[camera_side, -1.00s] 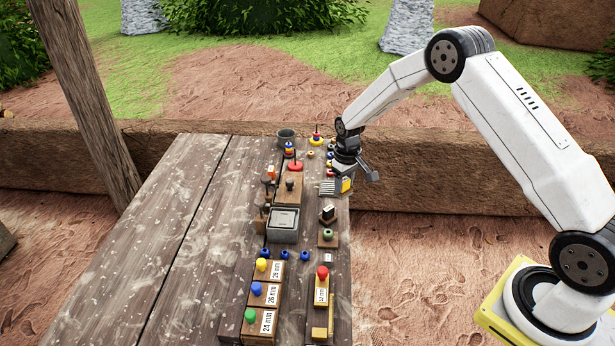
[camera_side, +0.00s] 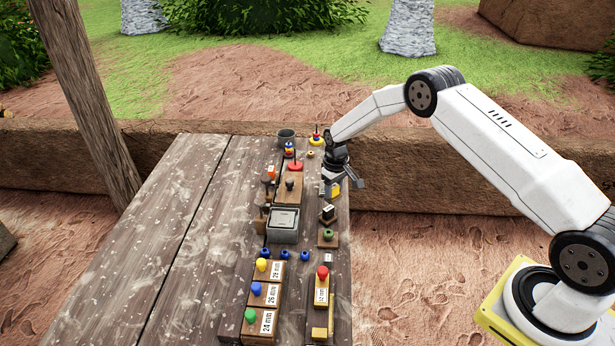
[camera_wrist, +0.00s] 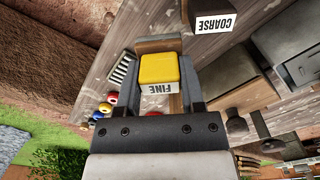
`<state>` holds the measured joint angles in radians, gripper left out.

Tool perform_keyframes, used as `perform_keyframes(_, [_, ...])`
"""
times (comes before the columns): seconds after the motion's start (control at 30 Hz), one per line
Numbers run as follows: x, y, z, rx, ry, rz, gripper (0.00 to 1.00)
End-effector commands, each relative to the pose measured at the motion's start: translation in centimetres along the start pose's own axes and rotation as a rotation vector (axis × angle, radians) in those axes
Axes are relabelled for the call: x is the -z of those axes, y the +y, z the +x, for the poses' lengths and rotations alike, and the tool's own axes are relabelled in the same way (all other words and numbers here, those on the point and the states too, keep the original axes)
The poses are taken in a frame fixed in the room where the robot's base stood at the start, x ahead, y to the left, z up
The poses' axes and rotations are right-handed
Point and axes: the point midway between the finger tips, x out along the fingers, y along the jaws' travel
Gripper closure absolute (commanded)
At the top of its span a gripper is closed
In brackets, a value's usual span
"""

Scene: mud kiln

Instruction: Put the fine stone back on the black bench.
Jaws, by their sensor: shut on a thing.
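My gripper (camera_side: 333,182) is shut on the fine stone (camera_wrist: 158,69), a yellow block with a white FINE label. In the wrist view the stone sits between the two fingers (camera_wrist: 160,62). In the side view the yellow stone (camera_side: 335,191) is low over the right side of the table; whether it touches anything beneath cannot be told. A brown wooden piece (camera_wrist: 157,44) shows just beyond the stone. The dark stone labelled COARSE (camera_wrist: 213,20) stands close by. I cannot pick out the black bench for certain.
A grey ribbed rack (camera_wrist: 122,71) lies beside the gripper. A grey box (camera_side: 283,235) and a wooden block (camera_side: 290,188) stand to the left. Number-labelled blocks with coloured knobs (camera_side: 263,295) are nearer. The left of the table (camera_side: 160,250) is clear.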

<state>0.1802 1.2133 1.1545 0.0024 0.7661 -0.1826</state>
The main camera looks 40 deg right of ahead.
Motion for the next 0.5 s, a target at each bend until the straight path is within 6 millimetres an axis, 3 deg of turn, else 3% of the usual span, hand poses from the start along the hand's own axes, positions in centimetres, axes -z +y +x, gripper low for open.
perform_keyframes(0.3, [0.2, 0.1, 2.9, -0.001, 0.0, 0.0, 1.0])
perform_keyframes(0.5, [0.2, 0.1, 3.3, -0.002, 0.002, 0.001, 1.0])
